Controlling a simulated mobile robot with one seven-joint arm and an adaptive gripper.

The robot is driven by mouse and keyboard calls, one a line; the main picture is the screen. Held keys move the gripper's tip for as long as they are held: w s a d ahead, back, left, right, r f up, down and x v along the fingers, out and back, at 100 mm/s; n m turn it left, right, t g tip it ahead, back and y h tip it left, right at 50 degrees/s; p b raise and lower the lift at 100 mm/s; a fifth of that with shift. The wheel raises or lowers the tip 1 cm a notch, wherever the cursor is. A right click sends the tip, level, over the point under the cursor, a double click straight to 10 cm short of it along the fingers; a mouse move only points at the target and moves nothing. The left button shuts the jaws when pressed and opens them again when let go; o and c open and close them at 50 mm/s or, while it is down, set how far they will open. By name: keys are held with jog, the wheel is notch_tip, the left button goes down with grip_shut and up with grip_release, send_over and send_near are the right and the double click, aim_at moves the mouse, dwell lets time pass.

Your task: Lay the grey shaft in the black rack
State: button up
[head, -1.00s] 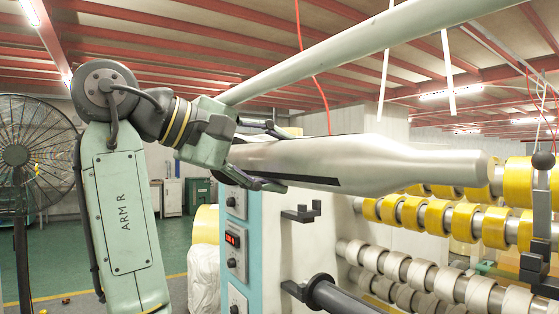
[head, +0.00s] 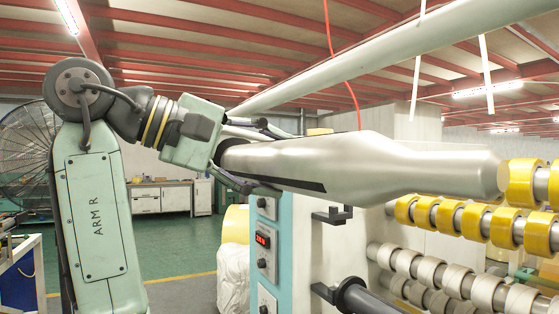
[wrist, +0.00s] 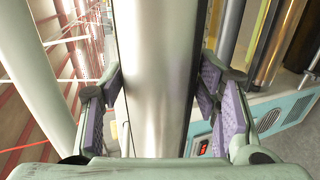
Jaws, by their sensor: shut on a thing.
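The grey shaft (head: 370,165) is a thick metallic cylinder with a narrower right end and a dark strip along its lower left side. My gripper (head: 262,158) is shut around its left part and holds it nearly level in the air. In the wrist view, purple-padded fingers (wrist: 160,85) flank the shaft (wrist: 155,45) on both sides. A black rack bracket (head: 332,215) juts from the machine below the shaft and is empty. A lower black bracket (head: 323,291) holds a dark roller. The shaft is apart from both brackets. No matching far-end bracket shows clearly.
The machine's teal and white panel (head: 272,245) stands below the shaft. Rows of yellow tape rolls (head: 475,217) and white rolls (head: 430,275) are at the right, close to the shaft's narrow end. A large pale pipe (head: 370,55) crosses above. Open green floor (head: 190,240) lies to the left.

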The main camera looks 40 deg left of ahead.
jog(key=s+a+p, duration=0.3)
jog(key=s+a, duration=0.1)
jog(key=s, duration=0.7)
jog(key=shift+s+r, duration=0.25)
jog(key=shift+r, duration=0.05)
dwell(0.6)
